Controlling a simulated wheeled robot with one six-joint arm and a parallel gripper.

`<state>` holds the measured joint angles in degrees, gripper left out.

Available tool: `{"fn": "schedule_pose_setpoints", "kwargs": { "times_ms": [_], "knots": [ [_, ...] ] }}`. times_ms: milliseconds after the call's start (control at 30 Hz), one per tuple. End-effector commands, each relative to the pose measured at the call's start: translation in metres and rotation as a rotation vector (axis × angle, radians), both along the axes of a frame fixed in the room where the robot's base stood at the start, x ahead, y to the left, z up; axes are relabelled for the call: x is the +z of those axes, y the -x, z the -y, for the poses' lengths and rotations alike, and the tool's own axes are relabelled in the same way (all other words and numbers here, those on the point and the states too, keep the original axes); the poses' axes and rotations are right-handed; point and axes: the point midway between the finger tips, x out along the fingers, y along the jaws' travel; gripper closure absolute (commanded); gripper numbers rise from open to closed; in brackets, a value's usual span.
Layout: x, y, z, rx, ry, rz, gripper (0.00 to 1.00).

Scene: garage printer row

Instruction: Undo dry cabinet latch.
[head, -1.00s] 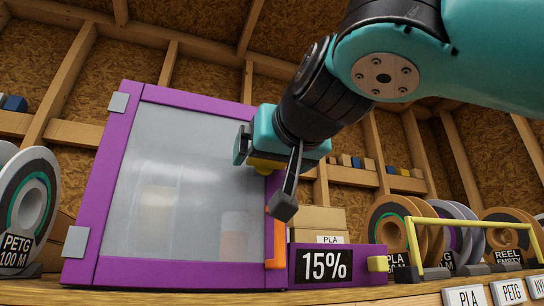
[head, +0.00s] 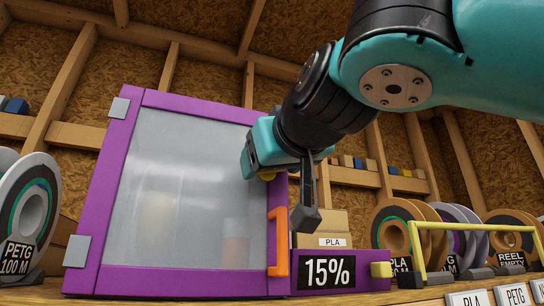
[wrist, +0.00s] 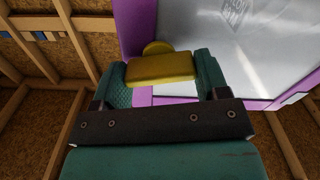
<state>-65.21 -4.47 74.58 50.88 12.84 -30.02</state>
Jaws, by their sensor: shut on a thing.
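The dry cabinet (head: 118,190) has a purple frame and a cloudy clear door (head: 180,190), which looks closed. The yellow latch (head: 268,177) sits at the upper right edge of the door and is mostly hidden behind my gripper in the head view. My gripper (head: 262,168) is shut on the latch. In the wrist view the yellow latch bar (wrist: 160,68) lies between the two teal fingers of my gripper (wrist: 163,74), with a round yellow hub behind it. An orange handle (head: 278,242) stands upright on the door's right edge, below my gripper and apart from it.
A purple panel reading 15% (head: 328,271) with a yellow knob (head: 381,270) is at the cabinet's lower right. A PETG spool (head: 30,212) stands at left. A yellow rail (head: 472,224) and several spools stand at right. Boxes (head: 322,228) sit behind.

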Motion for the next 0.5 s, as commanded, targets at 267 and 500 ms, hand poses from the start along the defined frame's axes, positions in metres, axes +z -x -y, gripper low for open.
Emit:
{"fn": "schedule_pose_setpoints", "kwargs": {
  "times_ms": [267,500],
  "knots": [
    [0.0015,0.0004,-0.0014,0.002,0.252,0.071,0.56],
    [0.0014,0.0007,-0.0016,0.002,0.471,0.134,0.56]
  ]
}}
